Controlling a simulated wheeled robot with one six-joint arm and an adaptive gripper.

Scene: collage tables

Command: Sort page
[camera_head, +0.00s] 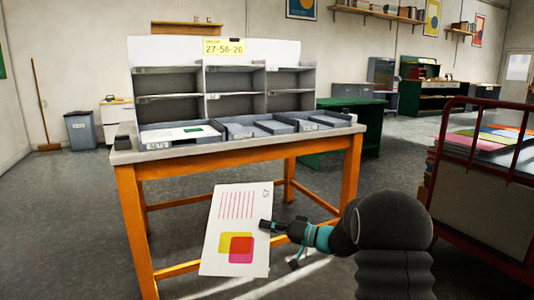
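A white page (222,235) with pink vertical lines, overlapping yellow, red and pink rounded squares and a small mark at its top right hangs in front of the table. My gripper (266,225) is at the page's right edge and appears shut on it. Grey trays stand in a row on the orange-legged table. The left tray (158,145) carries a "SET" label and has a white sheet with a green patch (192,130) in it. The other trays (240,134) look empty. A yellow sign (224,46) above reads "27-56-26".
Grey pigeonhole shelves (200,90) stand at the back of the table (240,150). A red-railed cart (484,250) with stacked coloured sheets (490,140) is close on the right. A green table (345,110) stands behind. Floor is open to the left.

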